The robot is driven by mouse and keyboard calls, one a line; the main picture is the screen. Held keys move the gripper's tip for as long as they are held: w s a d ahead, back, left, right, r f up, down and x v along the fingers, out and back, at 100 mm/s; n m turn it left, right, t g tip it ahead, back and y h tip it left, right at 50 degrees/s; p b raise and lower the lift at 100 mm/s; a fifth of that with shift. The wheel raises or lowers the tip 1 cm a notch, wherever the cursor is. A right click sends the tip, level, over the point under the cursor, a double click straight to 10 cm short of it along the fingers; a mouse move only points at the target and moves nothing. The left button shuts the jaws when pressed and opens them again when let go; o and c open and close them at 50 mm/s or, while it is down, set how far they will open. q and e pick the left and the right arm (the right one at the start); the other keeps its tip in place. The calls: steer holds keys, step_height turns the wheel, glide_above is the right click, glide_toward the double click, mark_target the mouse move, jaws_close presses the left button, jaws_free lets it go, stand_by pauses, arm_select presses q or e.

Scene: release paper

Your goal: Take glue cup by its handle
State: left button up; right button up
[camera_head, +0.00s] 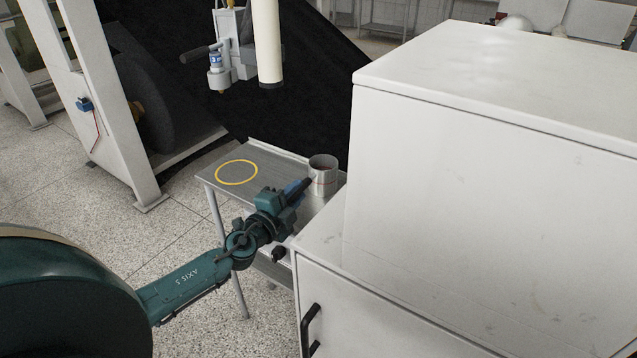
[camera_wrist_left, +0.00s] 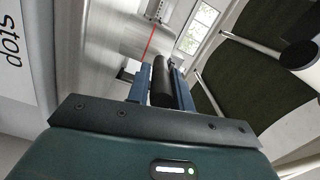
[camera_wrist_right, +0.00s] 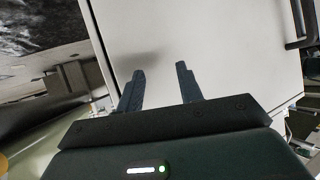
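The glue cup (camera_head: 322,176) is a grey metal cylinder with a red line, standing upright on the small metal table (camera_head: 276,153). In the left wrist view the cup (camera_wrist_left: 148,40) is ahead of the fingers, and its black handle (camera_wrist_left: 161,82) points back between them. My left gripper (camera_head: 299,188) has its blue fingers on both sides of the handle, with no clear gap; it appears shut on it. The fingers also show in the left wrist view (camera_wrist_left: 161,80). My right gripper (camera_wrist_right: 161,78) is open and empty, facing a pale panel.
A large white cabinet (camera_head: 480,130) stands close to the right of the cup. A yellow ring (camera_head: 237,172) marks a clear part of the table at left. A machine with a white cylinder (camera_head: 267,40) hangs behind the table.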

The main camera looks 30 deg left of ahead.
arm_select(q)
jaws_close()
